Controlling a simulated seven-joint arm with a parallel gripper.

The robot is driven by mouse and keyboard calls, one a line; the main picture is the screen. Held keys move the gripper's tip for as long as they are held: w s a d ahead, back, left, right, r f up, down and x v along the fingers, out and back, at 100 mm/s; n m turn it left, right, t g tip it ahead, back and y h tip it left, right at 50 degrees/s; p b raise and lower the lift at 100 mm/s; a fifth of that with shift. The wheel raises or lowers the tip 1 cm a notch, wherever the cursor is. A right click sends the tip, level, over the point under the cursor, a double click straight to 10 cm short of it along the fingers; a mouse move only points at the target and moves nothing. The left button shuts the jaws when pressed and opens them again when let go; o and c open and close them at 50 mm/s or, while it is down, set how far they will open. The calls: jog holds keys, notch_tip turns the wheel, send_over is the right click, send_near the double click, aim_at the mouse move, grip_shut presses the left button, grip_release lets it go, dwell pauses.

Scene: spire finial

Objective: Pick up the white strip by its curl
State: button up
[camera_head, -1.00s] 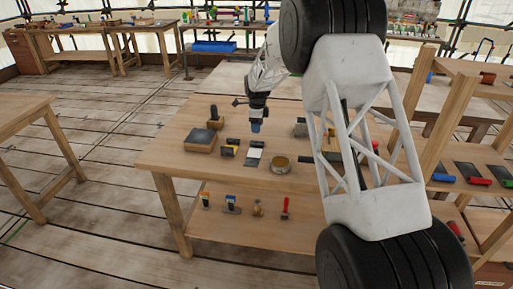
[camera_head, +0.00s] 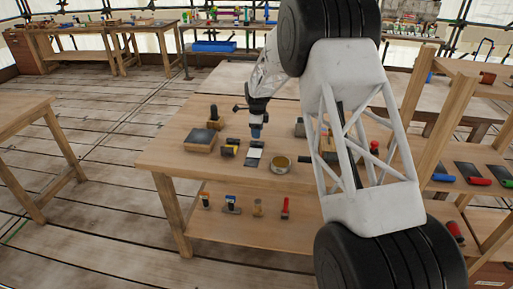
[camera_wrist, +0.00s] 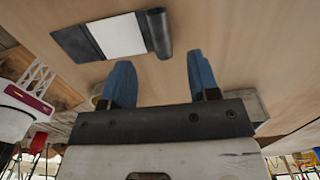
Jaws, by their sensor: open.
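The white strip (camera_head: 255,154) lies on the workbench beside a dark patch (camera_head: 251,163). In the wrist view the white strip (camera_wrist: 118,36) is a flat pale rectangle between a dark flat part (camera_wrist: 77,44) and a dark rolled curl (camera_wrist: 158,34). My gripper (camera_wrist: 158,72) has its two blue fingers apart and nothing between them; the curl appears just beyond the gap. In the head view my gripper (camera_head: 256,133) is over the bench just behind the strip. Whether the fingertips touch the bench is unclear.
A round tin (camera_head: 280,164) stands right of the strip. A yellow-and-black item (camera_head: 229,151) and a wooden block with a dark top (camera_head: 200,140) lie to the left. My arm hides the bench's right part. The bench's front left is clear.

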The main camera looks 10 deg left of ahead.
aim_at(257, 141)
jog(key=shift+f, duration=2.6)
jog(key=shift+w, duration=0.1)
grip_shut()
